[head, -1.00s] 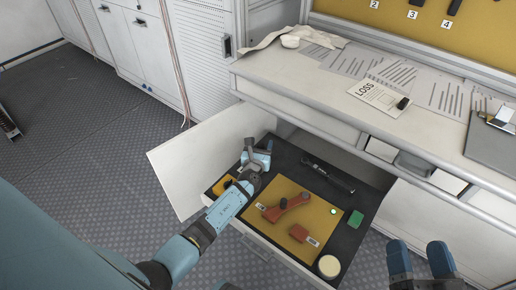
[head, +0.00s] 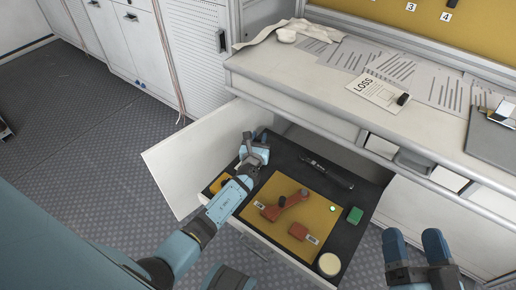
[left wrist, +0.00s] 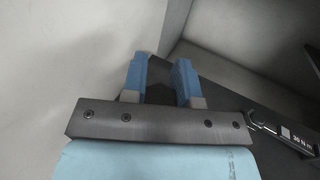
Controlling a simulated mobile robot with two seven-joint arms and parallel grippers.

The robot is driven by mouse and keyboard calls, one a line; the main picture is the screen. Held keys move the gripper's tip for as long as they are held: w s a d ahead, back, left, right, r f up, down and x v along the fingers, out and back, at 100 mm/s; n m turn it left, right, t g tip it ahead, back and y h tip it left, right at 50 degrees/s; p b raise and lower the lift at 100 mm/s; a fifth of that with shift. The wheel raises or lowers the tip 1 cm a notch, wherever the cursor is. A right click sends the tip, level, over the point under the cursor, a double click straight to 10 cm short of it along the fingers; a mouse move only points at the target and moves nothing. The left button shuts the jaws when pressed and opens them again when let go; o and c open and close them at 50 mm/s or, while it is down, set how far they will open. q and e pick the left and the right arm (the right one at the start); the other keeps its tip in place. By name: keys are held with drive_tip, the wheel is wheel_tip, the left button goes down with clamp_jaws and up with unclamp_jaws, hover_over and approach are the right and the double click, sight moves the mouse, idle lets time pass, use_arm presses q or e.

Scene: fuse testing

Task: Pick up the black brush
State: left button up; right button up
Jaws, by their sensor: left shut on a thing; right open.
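My left gripper (head: 255,148) is low in the back left corner of the open drawer (head: 262,246), beside its white side wall. In the left wrist view its two blue fingers (left wrist: 161,68) stand a little apart. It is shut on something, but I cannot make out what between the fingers. I cannot clearly identify the black brush in either view; the gripper and the dark drawer floor may hide it. My right gripper (head: 418,248) is open and empty, at the lower right in front of the cabinet.
A dark torque wrench (head: 327,171) lies right of my left gripper; it shows in the left wrist view (left wrist: 285,132). A yellow mat (head: 270,231) bears orange parts. A green block (head: 355,215) and round pale tin (head: 329,264) lie nearby. The worktop (head: 300,88) overhangs the drawer's back.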

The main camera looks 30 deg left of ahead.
use_arm(q)
drive_tip(key=shift+r, duration=0.1)
drive_tip(key=shift+r+p, duration=0.25)
drive_tip(key=shift+p, duration=0.1)
wheel_tip(320, 180, up, 9)
drive_tip(key=p, duration=0.8)
drive_tip(key=shift+r+p, duration=0.15)
drive_tip(key=shift+p, duration=0.15)
use_arm(e)
drive_tip(key=s+d+f+g+h, duration=0.2)
drive_tip(key=d+f+g+h, duration=0.2)
drive_tip(key=f, duration=0.6)
drive_tip(key=shift+s+d+m+g+h, duration=0.2)
drive_tip(key=shift+d+m+g+h, duration=0.15)
drive_tip(key=shift+d+g, duration=0.45)
drive_tip(key=shift+a+r, duration=0.1)
